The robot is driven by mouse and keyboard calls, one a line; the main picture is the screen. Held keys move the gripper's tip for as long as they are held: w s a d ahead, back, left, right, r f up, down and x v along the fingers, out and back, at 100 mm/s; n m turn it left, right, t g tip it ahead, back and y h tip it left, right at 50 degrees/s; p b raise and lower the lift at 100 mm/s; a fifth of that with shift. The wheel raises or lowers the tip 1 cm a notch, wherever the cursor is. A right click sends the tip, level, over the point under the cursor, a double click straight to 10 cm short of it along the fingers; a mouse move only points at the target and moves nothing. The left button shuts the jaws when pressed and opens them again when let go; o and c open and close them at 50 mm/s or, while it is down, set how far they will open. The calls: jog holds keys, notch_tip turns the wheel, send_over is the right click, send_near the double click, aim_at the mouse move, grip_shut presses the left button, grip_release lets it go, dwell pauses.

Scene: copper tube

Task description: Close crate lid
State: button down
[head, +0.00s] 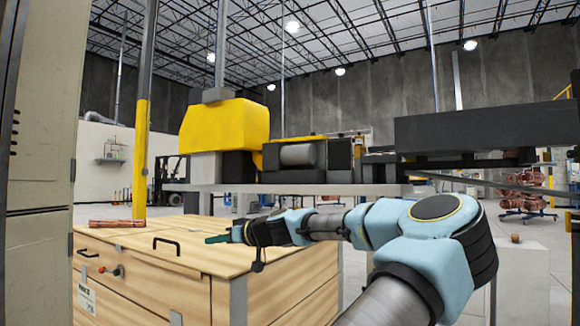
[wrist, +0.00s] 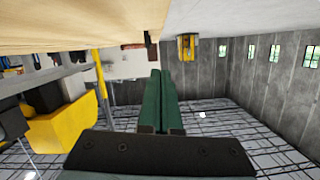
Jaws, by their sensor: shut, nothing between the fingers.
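The wooden crate (head: 150,297) stands at the lower left in the head view. Its lid (head: 205,257) lies flat across the top, with no clear gap along the front edge. A black handle (head: 166,244) sits on the lid. My gripper (head: 212,239) is shut and empty, just above the lid and right of that handle, pointing left. In the wrist view, its green fingers (wrist: 164,74) are together. A pale wooden surface (wrist: 80,22) fills the top left there. I cannot tell whether the fingertips touch the lid.
A copper-coloured tube (head: 117,223) lies at the crate top's far left. A grey table (head: 300,188) with a yellow machine (head: 225,135) stands behind. A grey cabinet (head: 38,160) borders the left. A white block (head: 523,275) stands at the right.

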jog(key=shift+n+t, duration=0.3)
jog(key=shift+n, duration=0.5)
jog(key=f+b, duration=0.1)
jog(key=f, duration=0.1)
jog(key=f+b, duration=0.1)
jog(key=f, duration=0.1)
jog(key=f+b, duration=0.2)
jog(key=f, duration=0.1)
jog(key=shift+s+a+f, duration=0.1)
jog(key=shift+s+a, duration=0.15)
jog(key=shift+s, duration=0.15)
